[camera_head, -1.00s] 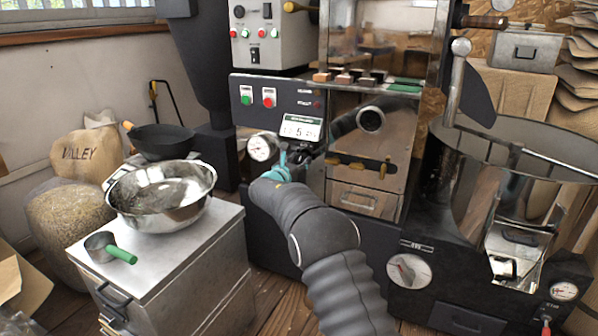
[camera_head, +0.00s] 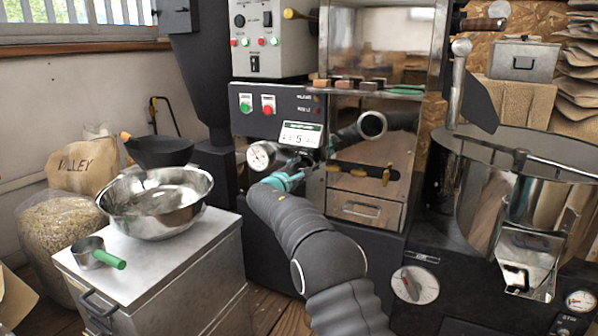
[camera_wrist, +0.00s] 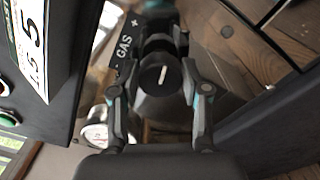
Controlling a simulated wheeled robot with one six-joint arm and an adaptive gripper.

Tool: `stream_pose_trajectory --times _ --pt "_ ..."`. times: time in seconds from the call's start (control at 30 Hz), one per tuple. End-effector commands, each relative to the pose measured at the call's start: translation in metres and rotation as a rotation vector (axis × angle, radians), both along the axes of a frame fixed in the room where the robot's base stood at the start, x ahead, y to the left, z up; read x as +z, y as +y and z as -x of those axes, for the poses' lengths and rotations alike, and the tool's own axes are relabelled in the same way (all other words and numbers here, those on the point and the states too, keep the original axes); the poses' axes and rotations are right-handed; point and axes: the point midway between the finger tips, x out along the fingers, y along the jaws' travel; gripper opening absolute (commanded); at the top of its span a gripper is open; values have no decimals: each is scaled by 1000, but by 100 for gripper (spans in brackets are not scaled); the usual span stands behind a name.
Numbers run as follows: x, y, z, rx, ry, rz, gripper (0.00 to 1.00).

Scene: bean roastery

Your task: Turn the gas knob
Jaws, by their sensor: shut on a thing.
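The gas knob (camera_wrist: 163,76) is a round black knob with a white line on its face, in the upper middle of the wrist view. A black plate marked "GAS" (camera_wrist: 125,47), with a plus sign, lies to its left. My gripper (camera_wrist: 157,85) is shut on the knob, with one dark finger on each side of it. The white line stands nearly upright in this view, with a slight tilt. In the head view my gripper (camera_head: 288,178), with teal parts, is at the roaster front below the small display. It hides the knob there.
A dial gauge (camera_head: 262,155) sits just left of my gripper, and the display (camera_head: 301,135) just above. A wooden-handled fitting (camera_head: 362,170) is close on the right. A steel bowl (camera_head: 155,201) and a green-handled scoop (camera_head: 96,254) stand on a metal cabinet at left.

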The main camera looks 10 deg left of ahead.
Motion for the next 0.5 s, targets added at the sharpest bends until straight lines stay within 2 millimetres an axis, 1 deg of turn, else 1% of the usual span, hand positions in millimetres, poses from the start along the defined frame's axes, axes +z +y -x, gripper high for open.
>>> stream_pose_trajectory --times 0.2,0.5 --pt "0 0 0 0 -64 -177 11" --pt "-1 0 0 0 -129 -354 11"
